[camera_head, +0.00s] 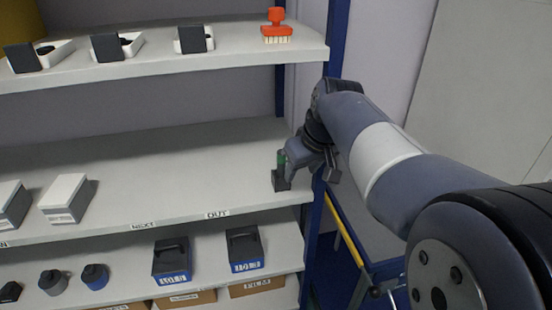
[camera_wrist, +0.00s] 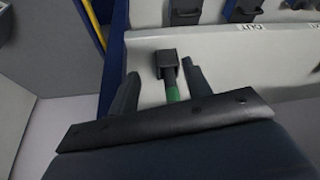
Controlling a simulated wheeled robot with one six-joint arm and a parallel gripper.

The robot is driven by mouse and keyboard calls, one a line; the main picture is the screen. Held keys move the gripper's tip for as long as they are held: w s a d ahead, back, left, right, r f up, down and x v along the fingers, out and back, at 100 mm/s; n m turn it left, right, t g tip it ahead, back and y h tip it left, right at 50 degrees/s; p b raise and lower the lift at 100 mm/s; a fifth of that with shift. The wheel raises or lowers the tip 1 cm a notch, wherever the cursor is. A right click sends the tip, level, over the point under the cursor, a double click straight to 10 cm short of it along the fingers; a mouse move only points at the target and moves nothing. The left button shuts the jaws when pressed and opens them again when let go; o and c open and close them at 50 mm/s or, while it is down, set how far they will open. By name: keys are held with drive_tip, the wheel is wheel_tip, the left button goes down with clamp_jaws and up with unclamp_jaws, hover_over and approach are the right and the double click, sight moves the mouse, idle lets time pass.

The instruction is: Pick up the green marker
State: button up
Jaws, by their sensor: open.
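The green marker (camera_head: 281,158) stands upright in a small black holder (camera_head: 281,181) at the right end of the middle shelf. In the wrist view the marker (camera_wrist: 172,94) shows a green part, with the black holder (camera_wrist: 166,58) beyond it. My gripper (camera_head: 308,172) is at the shelf's right end, beside the marker. In the wrist view my gripper (camera_wrist: 159,75) is open, with the marker between its two fingers, closer to the right one. I cannot tell whether a finger touches it. Part of the marker is hidden by the gripper body.
The middle shelf (camera_head: 200,165) has wide free room left of the holder, with white boxes (camera_head: 66,198) farther left. A blue rack post (camera_head: 337,40) stands close to my arm. An orange stamp-like brush (camera_head: 277,25) sits on the upper shelf. Black bins (camera_head: 245,248) stand below.

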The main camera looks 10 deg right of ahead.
sight(281, 162)
drive_tip(key=w, duration=0.2)
drive_tip(key=w+a+p, duration=0.1)
drive_tip(key=w, duration=0.2)
drive_tip(key=w+a, duration=0.1)
drive_tip(key=w, duration=0.1)
drive_tip(key=shift+w, duration=0.25)
drive_tip(key=x, duration=0.5)
drive_tip(key=shift+s, duration=0.1)
clamp_jaws()
